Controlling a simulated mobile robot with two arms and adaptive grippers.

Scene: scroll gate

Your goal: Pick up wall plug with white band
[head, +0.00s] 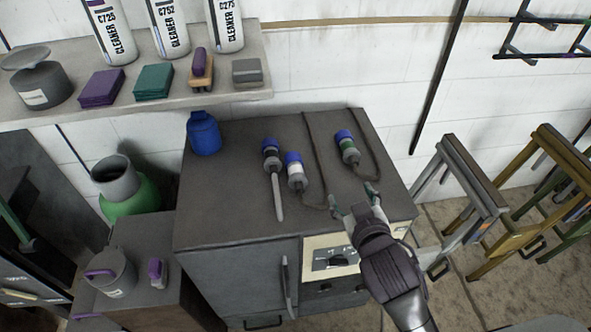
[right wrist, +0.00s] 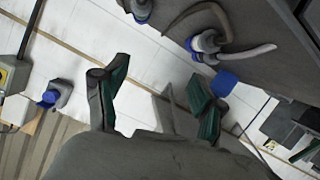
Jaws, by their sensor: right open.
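The wall plug with the white band (head: 296,171) has a blue end and lies on the dark cabinet top (head: 235,215), its cord running toward the front right. A plug with a black band (head: 271,153) lies close on its left, and a plug with a green band (head: 347,147) lies farther right. My right gripper (head: 354,199) is open and empty over the front right of the top, right of the white-banded plug and apart from it. Its spread fingers also show in the right wrist view (right wrist: 160,88). A blue-and-white plug (right wrist: 205,43) shows beyond them there. My left gripper is out of view.
A blue container (head: 204,134) stands at the top's back left. A shelf (head: 130,100) with cleaner bottles and sponges overhangs the back left. A green vase (head: 128,200) is at left, and metal frames (head: 470,195) stand at right. The top's front left is clear.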

